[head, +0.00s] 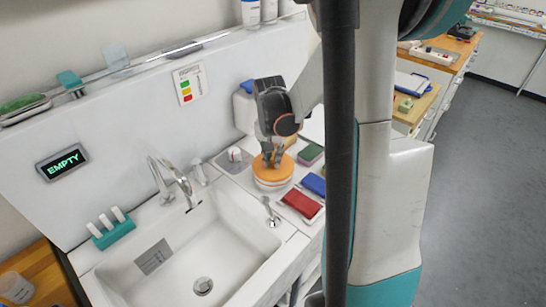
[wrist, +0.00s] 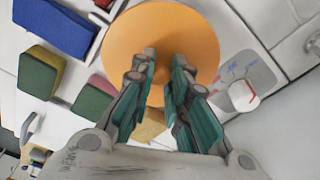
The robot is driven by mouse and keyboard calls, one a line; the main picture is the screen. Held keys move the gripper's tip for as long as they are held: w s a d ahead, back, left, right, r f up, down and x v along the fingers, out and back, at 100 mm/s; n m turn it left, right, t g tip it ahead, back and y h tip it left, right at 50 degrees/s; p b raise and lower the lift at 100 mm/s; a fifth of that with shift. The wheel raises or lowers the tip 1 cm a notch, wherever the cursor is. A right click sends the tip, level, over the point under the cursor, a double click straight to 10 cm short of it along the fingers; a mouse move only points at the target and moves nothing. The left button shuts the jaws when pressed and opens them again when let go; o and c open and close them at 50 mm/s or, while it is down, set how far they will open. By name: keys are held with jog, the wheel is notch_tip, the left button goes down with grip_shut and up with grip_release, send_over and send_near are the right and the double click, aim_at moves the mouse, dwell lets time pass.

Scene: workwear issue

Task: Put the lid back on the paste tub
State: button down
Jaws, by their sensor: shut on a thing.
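The paste tub (head: 272,184) is a round white tub on the white counter, right of the sink. The orange disc-shaped lid (head: 284,169) is over its top, and it fills the upper middle of the wrist view (wrist: 160,30). My gripper (head: 272,158) comes down from above and is shut on the lid near its middle; in the wrist view its two teal fingers (wrist: 165,70) reach over the disc. The part between the fingertips is hidden. I cannot tell whether the lid is seated or slightly raised. The tub is hidden under the lid in the wrist view.
Red (head: 302,203), blue (head: 315,184) and green (head: 310,153) blocks stand close on the right. A white knob on a grey plate (head: 234,155) is close on the left. The sink (head: 190,245) and tap (head: 177,180) are further left. A white container (head: 243,108) stands behind.

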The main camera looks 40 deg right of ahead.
jog(key=c, duration=1.5)
grip_release()
jog(key=o, duration=0.5)
jog(key=shift+r+p, duration=2.4)
jog(key=shift+r, duration=1.1)
